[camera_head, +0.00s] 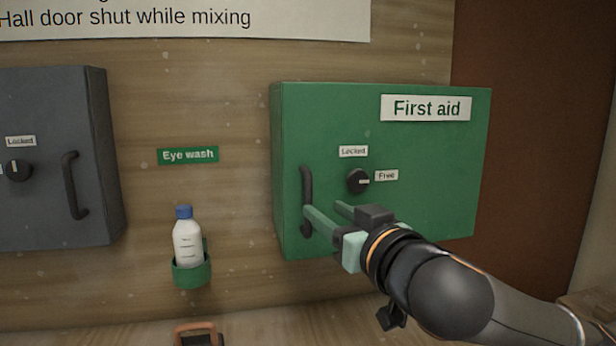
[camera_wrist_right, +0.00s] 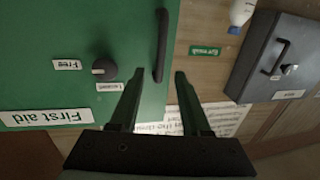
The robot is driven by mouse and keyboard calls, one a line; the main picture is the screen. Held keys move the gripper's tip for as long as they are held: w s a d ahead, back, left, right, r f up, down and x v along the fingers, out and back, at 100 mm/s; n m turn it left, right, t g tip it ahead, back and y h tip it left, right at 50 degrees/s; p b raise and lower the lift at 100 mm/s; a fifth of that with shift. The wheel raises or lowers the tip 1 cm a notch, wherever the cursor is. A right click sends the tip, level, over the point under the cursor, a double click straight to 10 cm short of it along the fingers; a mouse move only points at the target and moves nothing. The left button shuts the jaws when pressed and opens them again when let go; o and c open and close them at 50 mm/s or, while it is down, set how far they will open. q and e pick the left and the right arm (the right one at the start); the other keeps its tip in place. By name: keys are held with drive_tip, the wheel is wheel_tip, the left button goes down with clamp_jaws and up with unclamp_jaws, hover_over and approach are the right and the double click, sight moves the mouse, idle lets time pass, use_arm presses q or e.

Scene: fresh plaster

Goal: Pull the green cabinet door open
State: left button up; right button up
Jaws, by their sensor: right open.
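The green cabinet (camera_head: 420,215), labelled First aid, hangs on the wall with its door shut flush. A dark vertical handle (camera_head: 307,190) is at the door's left edge. The dark knob (camera_head: 358,181) has its white mark toward the Free label. My right gripper (camera_head: 324,207) is open and empty, its fingers pointing at the door near the handle's lower part. In the right wrist view the handle (camera_wrist_right: 162,45) lies ahead, between the lines of the two fingers (camera_wrist_right: 159,80). I cannot tell whether a finger touches it. My left gripper is not in view.
A grey cabinet (camera_head: 60,220) with its own knob and handle is at the left. An eye wash bottle (camera_head: 187,243) stands in a green holder (camera_head: 191,276) between the cabinets. A reddish-brown panel (camera_head: 535,150) is right of the green cabinet.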

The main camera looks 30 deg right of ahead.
sight(310, 200)
drive_tip(key=w+p, duration=0.1)
drive_tip(key=p, duration=0.1)
drive_tip(key=w+p, duration=0.1)
drive_tip(key=shift+w+d+r, duration=0.1)
drive_tip(key=shift+w+r, duration=0.15)
drive_tip(key=shift+w, duration=0.1)
drive_tip(key=w, duration=0.3)
drive_tip(key=shift+w+f, duration=0.25)
drive_tip(key=shift+w, duration=0.15)
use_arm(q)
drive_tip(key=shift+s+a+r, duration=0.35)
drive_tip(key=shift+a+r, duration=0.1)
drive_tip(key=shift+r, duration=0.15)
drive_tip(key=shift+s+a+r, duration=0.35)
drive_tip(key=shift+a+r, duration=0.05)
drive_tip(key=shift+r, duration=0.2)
use_arm(e)
drive_tip(key=shift+w+d, duration=0.1)
drive_tip(key=shift+w, duration=0.45)
drive_tip(key=shift+c, duration=0.4)
clamp_jaws()
